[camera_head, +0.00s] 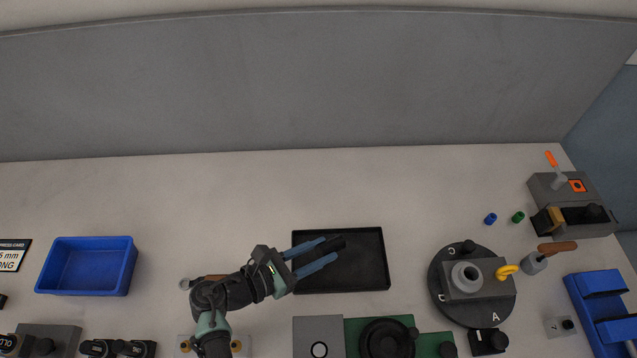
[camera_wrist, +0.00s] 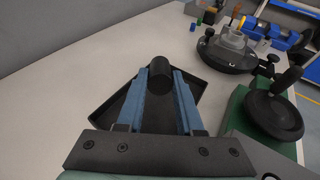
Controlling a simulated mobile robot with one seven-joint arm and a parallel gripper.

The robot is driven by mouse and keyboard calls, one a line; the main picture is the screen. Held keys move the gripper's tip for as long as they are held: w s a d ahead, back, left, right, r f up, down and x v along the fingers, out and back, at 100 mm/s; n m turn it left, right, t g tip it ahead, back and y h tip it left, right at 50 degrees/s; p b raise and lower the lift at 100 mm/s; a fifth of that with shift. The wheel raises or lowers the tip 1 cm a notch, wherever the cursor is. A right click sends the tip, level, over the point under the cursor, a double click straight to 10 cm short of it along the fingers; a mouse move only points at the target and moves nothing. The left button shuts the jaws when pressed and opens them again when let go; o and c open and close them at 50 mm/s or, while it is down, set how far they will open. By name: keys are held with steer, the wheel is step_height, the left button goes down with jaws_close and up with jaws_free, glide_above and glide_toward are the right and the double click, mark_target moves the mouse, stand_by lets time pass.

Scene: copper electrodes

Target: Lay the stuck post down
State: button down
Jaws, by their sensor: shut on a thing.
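The post is a dark, short cylinder (camera_wrist: 160,72); it also shows in the head view (camera_head: 334,244) as a dark piece at the fingertips. My gripper (camera_head: 330,249) has its blue fingers closed on the post's sides, over the black tray (camera_head: 370,286). In the wrist view my gripper (camera_wrist: 160,84) has one finger on each side of the post, whose round end shows. The post looks tilted or lying along the fingers. Dark on dark, I cannot tell whether it touches the tray floor. The tray (camera_wrist: 117,100) looks otherwise empty.
A blue bin (camera_head: 87,266) stands at the left. A round dark turntable (camera_head: 437,280) with a grey block is right of the tray. A green base with a black handwheel (camera_head: 385,340) sits just below the tray. The bench behind the tray is clear.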

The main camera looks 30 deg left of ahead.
mark_target(318, 274)
steer(key=shift+s+r, duration=0.1)
stand_by(0.3)
steer(key=shift+r+p, duration=0.1)
steer(key=shift+p, duration=0.3)
step_height(318, 274, down, 8)
steer(key=b, duration=0.6)
steer(key=shift+f+b, duration=0.55)
steer(key=shift+f, duration=0.1)
steer(key=shift+c, duration=2)
jaws_free()
steer(key=o, duration=0.4)
steer(key=shift+f, duration=0.1)
